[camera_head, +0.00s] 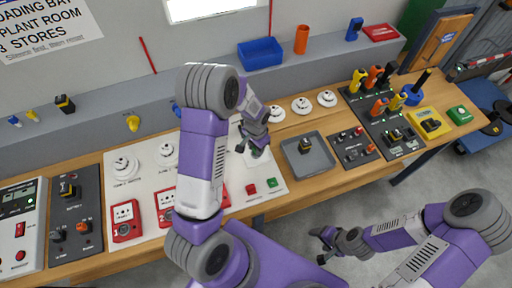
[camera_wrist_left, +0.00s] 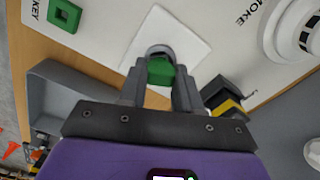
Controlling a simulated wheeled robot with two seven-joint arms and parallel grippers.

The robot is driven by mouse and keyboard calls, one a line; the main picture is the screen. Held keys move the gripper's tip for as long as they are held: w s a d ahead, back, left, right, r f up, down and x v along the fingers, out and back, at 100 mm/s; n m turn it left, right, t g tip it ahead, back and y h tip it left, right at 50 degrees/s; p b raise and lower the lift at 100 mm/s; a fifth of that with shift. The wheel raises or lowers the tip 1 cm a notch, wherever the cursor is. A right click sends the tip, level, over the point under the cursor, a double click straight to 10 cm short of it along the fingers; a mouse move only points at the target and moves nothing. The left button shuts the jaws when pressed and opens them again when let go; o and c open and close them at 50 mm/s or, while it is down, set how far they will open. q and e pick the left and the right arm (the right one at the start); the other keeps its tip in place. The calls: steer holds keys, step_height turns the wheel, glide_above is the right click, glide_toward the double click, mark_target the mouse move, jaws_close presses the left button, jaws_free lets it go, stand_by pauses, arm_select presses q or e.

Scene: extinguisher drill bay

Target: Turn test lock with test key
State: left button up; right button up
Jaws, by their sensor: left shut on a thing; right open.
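My left gripper (camera_head: 254,148) is low over the white board, with its fingers pointing down. In the left wrist view the left gripper (camera_wrist_left: 160,85) is shut on a green block, which looks like the head of the test key (camera_wrist_left: 160,71). Just beyond the key is a round grey piece that looks like the test lock (camera_wrist_left: 160,50), on a white square plate (camera_wrist_left: 185,40). I cannot tell whether the key is inside the lock; the fingers and the key's head hide the join. My right gripper (camera_head: 328,243) is open and empty, in front of the bench over the floor.
A grey tray (camera_head: 322,168) stands right of the board. A green square (camera_head: 272,182) and a red square (camera_head: 250,188) sit at the board's front. A black and yellow object (camera_wrist_left: 228,97) is close beside the left fingers. Smoke detectors (camera_head: 301,105) stand behind.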

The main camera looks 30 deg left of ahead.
arm_select(q)
steer(key=shift+m, duration=0.3)
steer(key=o, duration=1.4)
steer(key=shift+r, duration=0.15)
steer(key=shift+r+p, duration=2.45)
steer(key=shift+r, duration=0.95)
steer(key=shift+f, duration=0.1)
